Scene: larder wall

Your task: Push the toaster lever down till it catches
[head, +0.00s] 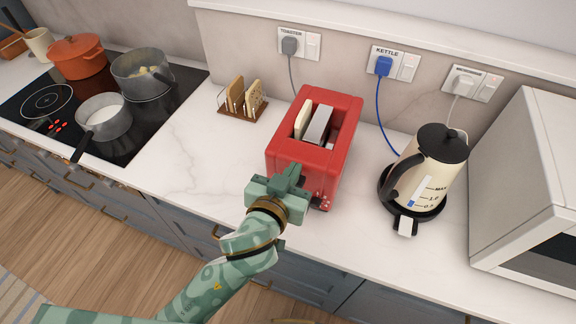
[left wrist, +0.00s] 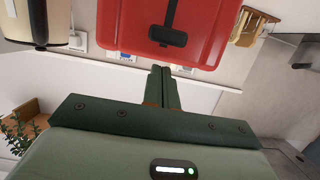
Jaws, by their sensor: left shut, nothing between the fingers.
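The red toaster (head: 318,150) stands on the white counter, with a pale bread slice (head: 303,119) showing in its top. In the left wrist view, which looks upside down, the toaster's front (left wrist: 200,22) has a dark slot with a black lever (left wrist: 167,37). The lever sits at the slot end nearer the toaster's top. In the head view my gripper hides the lever. My left gripper (head: 290,176) is shut and empty in front of the toaster's near end. Its fingertips (left wrist: 161,70) show close to the lever in the left wrist view; I cannot tell whether they touch.
A cream kettle (head: 428,180) on its black base stands right of the toaster, with a microwave (head: 520,180) beyond it. A toast rack (head: 243,110) stands behind left. The hob (head: 45,100) with pots is far left.

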